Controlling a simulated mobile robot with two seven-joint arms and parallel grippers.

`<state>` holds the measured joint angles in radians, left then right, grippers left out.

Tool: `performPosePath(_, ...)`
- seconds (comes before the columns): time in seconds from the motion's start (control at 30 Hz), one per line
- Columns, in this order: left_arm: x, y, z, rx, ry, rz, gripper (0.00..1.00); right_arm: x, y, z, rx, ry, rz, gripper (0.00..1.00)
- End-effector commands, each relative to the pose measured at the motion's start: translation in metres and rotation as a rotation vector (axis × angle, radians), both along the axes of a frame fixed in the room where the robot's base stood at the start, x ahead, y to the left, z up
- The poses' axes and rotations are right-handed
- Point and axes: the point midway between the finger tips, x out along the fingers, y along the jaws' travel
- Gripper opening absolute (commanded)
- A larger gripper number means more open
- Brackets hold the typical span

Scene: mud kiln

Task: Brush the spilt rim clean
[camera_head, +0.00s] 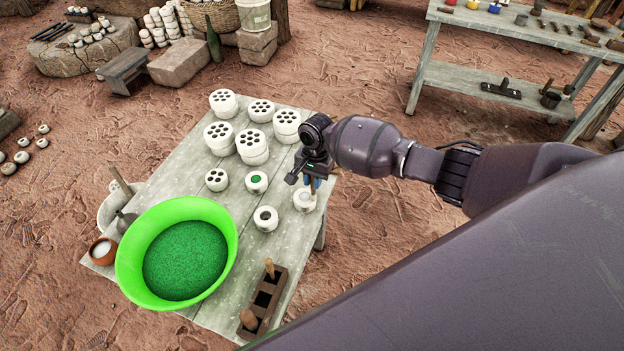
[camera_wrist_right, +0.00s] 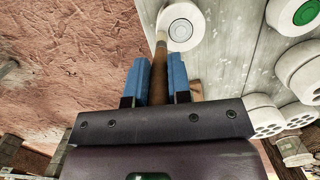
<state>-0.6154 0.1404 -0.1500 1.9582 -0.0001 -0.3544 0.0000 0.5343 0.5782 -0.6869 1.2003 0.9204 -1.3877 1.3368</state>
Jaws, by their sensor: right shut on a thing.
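My right gripper (camera_head: 312,181) is above the right edge of the table, shut on a brown wooden stick-like tool (camera_wrist_right: 160,48), held between its blue fingers (camera_wrist_right: 157,82). The tool's tip meets or overlaps a small white pot with a pale centre (camera_wrist_right: 180,26) in the right wrist view; I cannot tell if it touches. This pot (camera_head: 304,200) is partly behind the gripper in the head view. A small white pot with green filling (camera_head: 257,181) stands to its left. An empty-looking pot with a dark hole (camera_head: 265,218) stands nearer. My left gripper is out of view.
A bright green bowl (camera_head: 229,240) of green grains fills the table's (camera_head: 222,318) near left. A dark rack (camera_head: 268,290) with wooden handles stands at the near right. Several white multi-hole pots (camera_head: 253,143) crowd the far end. A brown bowl of white powder (camera_head: 102,252) is at left.

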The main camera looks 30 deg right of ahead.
Motion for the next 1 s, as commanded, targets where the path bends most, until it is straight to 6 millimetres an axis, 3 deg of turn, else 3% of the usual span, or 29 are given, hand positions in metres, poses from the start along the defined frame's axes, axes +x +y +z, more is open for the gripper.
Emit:
performPosePath(0.27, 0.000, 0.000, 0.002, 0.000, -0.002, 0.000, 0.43, 0.000, 0.000, 0.003, 0.001, -0.001, 0.000, 0.02)
performPosePath(1.0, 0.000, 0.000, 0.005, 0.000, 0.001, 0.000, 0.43, 0.000, 0.000, 0.050, 0.001, -0.001, -0.001, 0.02)
